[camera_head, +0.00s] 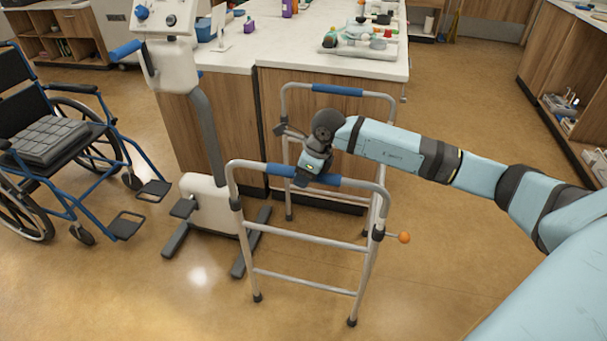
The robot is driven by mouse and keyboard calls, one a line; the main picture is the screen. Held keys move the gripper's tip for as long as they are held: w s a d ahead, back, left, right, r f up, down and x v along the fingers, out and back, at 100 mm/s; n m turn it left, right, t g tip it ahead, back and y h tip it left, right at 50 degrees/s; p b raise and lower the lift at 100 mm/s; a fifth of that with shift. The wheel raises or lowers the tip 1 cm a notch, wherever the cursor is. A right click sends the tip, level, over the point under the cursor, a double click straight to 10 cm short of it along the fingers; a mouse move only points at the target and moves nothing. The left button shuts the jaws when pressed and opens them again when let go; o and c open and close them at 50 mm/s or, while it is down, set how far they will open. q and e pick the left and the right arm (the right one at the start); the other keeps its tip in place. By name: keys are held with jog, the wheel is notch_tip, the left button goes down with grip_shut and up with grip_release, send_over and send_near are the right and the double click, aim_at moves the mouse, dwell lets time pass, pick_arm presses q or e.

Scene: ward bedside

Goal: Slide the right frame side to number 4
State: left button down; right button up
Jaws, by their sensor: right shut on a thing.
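A grey metal walking frame stands on the floor in the middle of the view. Its near side (305,236) has a blue grip (268,169) on the top bar. Its far side (284,120) has a blue grip (337,90) too and stands close to the counter. My right arm reaches in from the right, and my right gripper (303,179) is shut on the blue grip of the near side, partly covering it. An orange knob (404,237) sticks out at the right of the near side. No number markings are legible. My left gripper is out of view.
An exercise or lift device (205,205) with dark feet stands just left of the frame. A wheelchair (60,140) is at far left. A wooden counter (285,55) with a white top is behind the frame. The floor in front and to the right is clear.

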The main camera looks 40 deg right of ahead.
jog(key=shift+r+p, duration=0.6)
jog(key=shift+r, duration=0.85)
jog(key=shift+r+p, duration=0.6)
jog(key=shift+r, duration=0.5)
jog(key=o, duration=1.1)
jog(key=shift+f, duration=0.15)
jog(key=shift+p+v, duration=1.8)
jog(key=shift+v, duration=1.75)
